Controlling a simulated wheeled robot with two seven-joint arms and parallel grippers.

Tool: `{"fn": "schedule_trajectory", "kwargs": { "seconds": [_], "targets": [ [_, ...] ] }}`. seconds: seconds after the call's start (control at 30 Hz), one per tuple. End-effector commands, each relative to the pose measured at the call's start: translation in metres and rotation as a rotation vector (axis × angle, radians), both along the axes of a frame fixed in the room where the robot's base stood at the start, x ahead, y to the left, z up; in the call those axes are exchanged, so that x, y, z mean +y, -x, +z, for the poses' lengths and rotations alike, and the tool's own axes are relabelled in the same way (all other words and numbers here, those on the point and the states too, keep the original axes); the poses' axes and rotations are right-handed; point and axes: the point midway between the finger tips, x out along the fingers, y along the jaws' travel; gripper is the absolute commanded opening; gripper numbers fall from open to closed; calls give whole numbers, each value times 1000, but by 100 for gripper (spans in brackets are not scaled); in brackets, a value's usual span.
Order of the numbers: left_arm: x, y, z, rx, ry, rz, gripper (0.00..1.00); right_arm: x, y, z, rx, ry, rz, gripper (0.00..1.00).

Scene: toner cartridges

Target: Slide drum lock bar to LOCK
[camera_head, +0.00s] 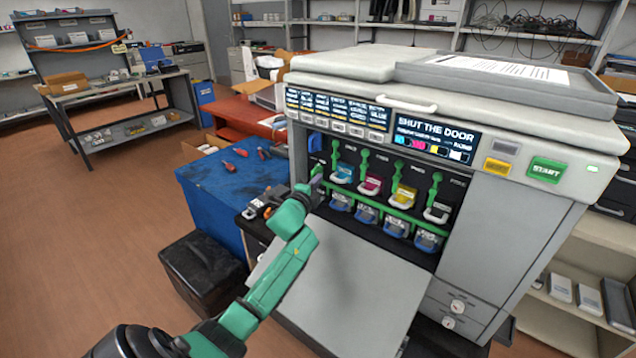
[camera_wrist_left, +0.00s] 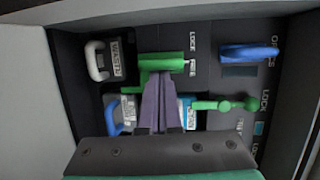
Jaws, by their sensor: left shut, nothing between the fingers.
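The green drum lock bar (camera_head: 405,216) runs across the open front bay of the printer, below the toner cartridges. A green grip block (camera_wrist_left: 158,62), apparently the bar's left end, sits in the left wrist view beside a label with LOCK and another word. My left gripper (camera_head: 309,187) is at the left end of the bay. In the left wrist view my two dark fingers (camera_wrist_left: 158,92) are together and empty. Their tips are at the green block's near edge; I cannot tell whether they touch it. They hide part of what lies behind.
Green toner levers (camera_head: 364,163) stand above the bar, and blue-handled drum units (camera_head: 367,213) sit below it. A blue handle (camera_wrist_left: 249,53) and a white WASTE handle (camera_wrist_left: 96,62) are near my fingers. The lowered front door (camera_head: 345,275) lies under my arm.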

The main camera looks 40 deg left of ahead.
Motion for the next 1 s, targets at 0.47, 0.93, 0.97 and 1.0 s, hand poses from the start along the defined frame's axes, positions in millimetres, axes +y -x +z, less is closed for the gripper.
{"fn": "schedule_trajectory", "kwargs": {
  "seconds": [0.47,0.93,0.97,1.0],
  "targets": [
    [15,0,0,0,-1,1,0,-4,0,2,1,5,1,80],
    [11,32,3,2,2,-1,0,-4,0,24,1,5,0,80],
    [10,37,3,2,2,-1,0,-4,0,27,1,5,0,80],
    [8,43,3,2,2,-1,0,-4,0,30,1,5,0,80]
  ]
}}
